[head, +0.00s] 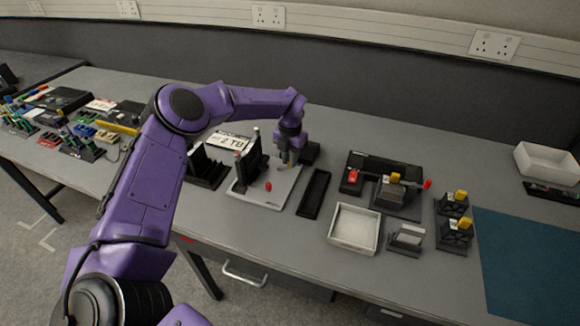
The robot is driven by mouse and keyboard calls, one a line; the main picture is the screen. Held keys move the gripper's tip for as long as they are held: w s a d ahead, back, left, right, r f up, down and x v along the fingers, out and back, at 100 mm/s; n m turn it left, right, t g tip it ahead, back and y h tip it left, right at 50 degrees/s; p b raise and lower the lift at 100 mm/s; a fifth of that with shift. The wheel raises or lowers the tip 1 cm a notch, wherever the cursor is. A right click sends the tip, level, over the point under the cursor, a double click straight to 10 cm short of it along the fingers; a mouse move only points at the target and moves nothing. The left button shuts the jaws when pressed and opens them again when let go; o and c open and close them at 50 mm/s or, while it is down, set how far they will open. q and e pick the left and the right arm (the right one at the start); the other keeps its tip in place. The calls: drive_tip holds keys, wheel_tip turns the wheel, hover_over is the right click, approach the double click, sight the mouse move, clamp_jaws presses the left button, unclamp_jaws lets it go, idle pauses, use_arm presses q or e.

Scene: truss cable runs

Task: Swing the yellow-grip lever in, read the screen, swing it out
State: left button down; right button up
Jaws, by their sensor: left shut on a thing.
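My left gripper (287,163) points down over the right part of a light grey plate (262,197). It is shut at a small yellowish piece, which looks like the lever's yellow grip; the fingers hide most of it. A dark upright unit (249,162) stands on the plate, left of the gripper. A red knob (268,186) shows at the front of the plate. I cannot make out a lit screen or its reading. A white card (230,141) reading "2 TB" lies behind, partly covered by dark parts. My right gripper is out of view.
A long black tray (314,194) lies right of the plate. Further right are a white open box (354,228), a dark fixture with red knobs (385,166), yellow-topped blocks (454,235) and a blue mat (528,262). The table's left end is crowded.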

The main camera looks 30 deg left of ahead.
use_arm(q)
drive_tip(key=shift+w+a+n+b, duration=0.2)
drive_tip(key=shift+a+n+b, duration=0.05)
drive_tip(key=shift+n+b, duration=0.75)
drive_tip(key=c, duration=1.1)
unclamp_jaws()
drive_tip(key=shift+o, duration=0.2)
drive_tip(key=shift+r, duration=0.1)
wheel_tip(320, 180, up, 10)
drive_tip(key=b, duration=0.1)
drive_tip(key=shift+r, duration=0.2)
